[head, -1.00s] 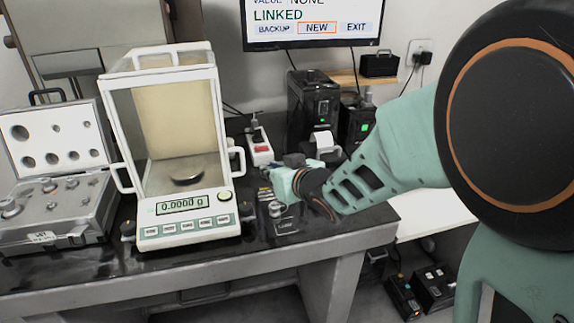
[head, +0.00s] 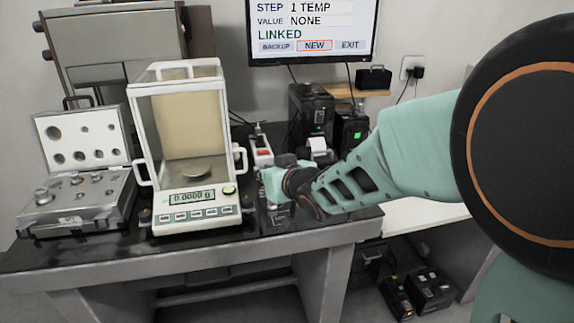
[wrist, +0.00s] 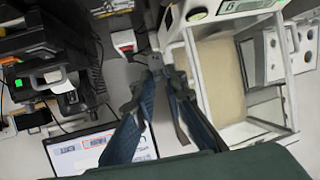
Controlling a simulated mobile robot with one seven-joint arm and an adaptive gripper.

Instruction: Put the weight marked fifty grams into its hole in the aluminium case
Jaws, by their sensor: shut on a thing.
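The open aluminium case (head: 107,212) stands at the left of the table, its lid raised at the back with round holes in the lining. Several metal weights stand in its lower part; their marks are too small to read. My gripper (head: 268,187) is over the table right of the balance, well away from the case. In the wrist view my gripper (wrist: 163,72) has its fingers close together at the tips, shut on a small grey metal piece (wrist: 155,62), probably a weight. Its mark cannot be read, and in the head view my gripper mostly hides it.
The glass-walled balance (head: 192,212) reads 0.0000 g and stands between the case and my gripper. Black devices (head: 312,115), a red-switched power strip (head: 262,152) and a monitor (head: 312,30) are behind. The table's front edge is clear.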

